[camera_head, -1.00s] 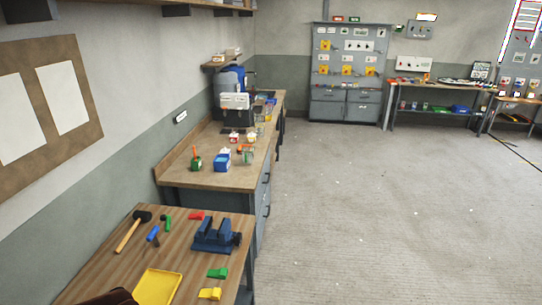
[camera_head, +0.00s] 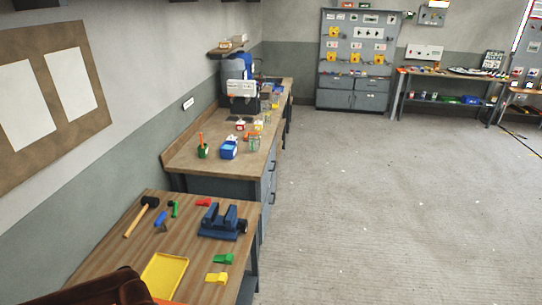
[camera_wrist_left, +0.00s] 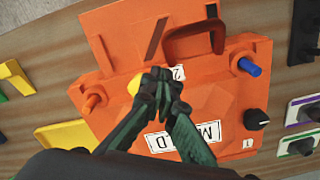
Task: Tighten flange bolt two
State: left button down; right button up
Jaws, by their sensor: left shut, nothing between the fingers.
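An orange mould box (camera_wrist_left: 115,60) with a dark red handle (camera_wrist_left: 195,38) and a "MOULD" label lies below my left wrist. My left gripper (camera_wrist_left: 163,82) is shut and empty over it. Its fingertips are right beside a yellow bolt head (camera_wrist_left: 134,85) and a small label "2" (camera_wrist_left: 178,72). The fingers partly cover this spot, so I cannot tell whether they touch the bolt. A black knob (camera_wrist_left: 257,120) sits near a label "1" (camera_wrist_left: 248,143). A blue peg (camera_wrist_left: 249,66) and an orange peg (camera_wrist_left: 94,101) stand on the sides. My right gripper is in neither view.
The near wooden bench (camera_head: 118,240) carries a yellow tray (camera_head: 163,277), a blue vise (camera_head: 223,222), a mallet (camera_head: 140,217) and coloured wedges. A dark brown shape (camera_head: 105,290) fills the lower left corner. The floor to the right (camera_head: 390,210) is clear.

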pick_arm(q)
notch_tip(320, 180, up, 3)
jog(key=shift+r+p, duration=0.2)
jog(key=shift+p, duration=0.35)
jog(key=w+f+n+p, duration=0.1)
jog(key=f+n+p, duration=0.1)
jog(key=w+d+f+n+p, duration=0.1)
jog(key=f+n+p, duration=0.1)
jog(key=p, duration=0.1)
jog(key=w+f+n+p, duration=0.1)
jog(key=f+n+p, duration=0.1)
jog(key=p, duration=0.1)
jog(key=shift+w+d+f, duration=0.1)
jog(key=shift+w+d, duration=0.1)
jog(key=shift+w, duration=0.05)
dwell(0.6)
jog(key=shift+a, duration=0.3)
dwell(0.7)
